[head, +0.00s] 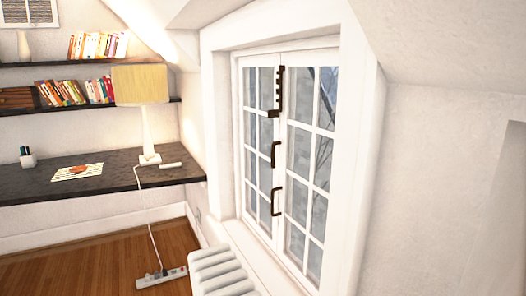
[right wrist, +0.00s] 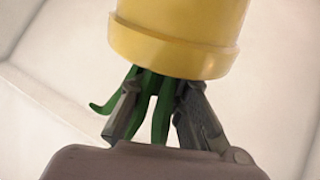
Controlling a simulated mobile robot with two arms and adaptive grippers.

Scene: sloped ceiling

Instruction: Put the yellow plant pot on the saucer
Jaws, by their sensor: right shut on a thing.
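The yellow plant pot (right wrist: 180,38) fills the top of the right wrist view, with its thick rim toward my right gripper (right wrist: 158,88). Green leaves (right wrist: 160,115) come out from the rim and hang between and beside the fingers. My right gripper is shut on the plant at the leaves, close to the rim. The pot's far end is cut off by the picture edge. In the head view, a small flat orange-red round thing (head: 79,169), perhaps the saucer, lies on a striped mat (head: 62,174) on the dark desk. Neither gripper shows in the head view.
The dark desk (head: 110,180) also bears a lamp (head: 147,130) and a pen cup (head: 28,159). Shelves with books (head: 98,46) hang above. A white radiator (head: 218,272) stands below the window (head: 285,150). A power strip (head: 162,278) lies on the floor.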

